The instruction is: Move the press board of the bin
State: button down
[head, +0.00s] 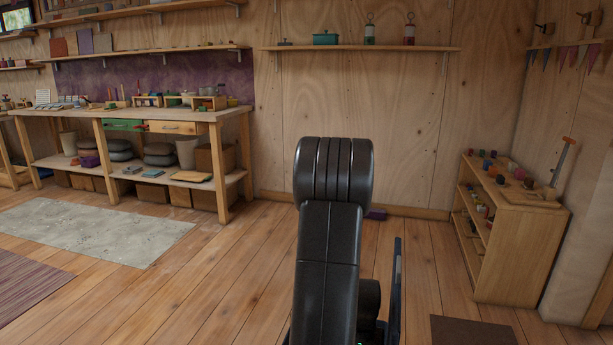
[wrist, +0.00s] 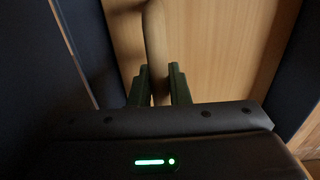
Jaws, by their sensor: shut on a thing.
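In the wrist view, my gripper (wrist: 160,78) is shut on a pale wooden handle (wrist: 154,40), a rounded bar that runs up from between the two dark green fingers. Behind it is a flat light wood panel (wrist: 215,55), which looks like the press board; how the handle joins it is hidden. Dark upright surfaces (wrist: 276,70) flank the panel on both sides, possibly the bin's walls. In the head view my arm covers the middle and my gripper is hidden. A thin dark upright edge (head: 397,290) shows right of the arm; I cannot tell what it belongs to.
A workbench (head: 180,115) with shelves stands at the back left. A low wooden shelf unit (head: 528,240) with small coloured items stands at the right wall. A grey rug (head: 95,232) and a dark mat (head: 472,331) lie on the floor. Floorboards (head: 230,275) left of my arm are clear.

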jog(key=shift+f+b, duration=3.2)
jog(key=shift+f, duration=1.25)
jog(key=c, duration=1.3)
grip_release()
jog(key=shift+r, duration=0.2)
jog(key=shift+r+p, duration=3)
jog(key=shift+r, duration=0.6)
jog(key=shift+f, duration=0.1)
notch_tip(320, 180, down, 7)
jog(key=b, duration=0.5)
jog(key=shift+b, duration=0.4)
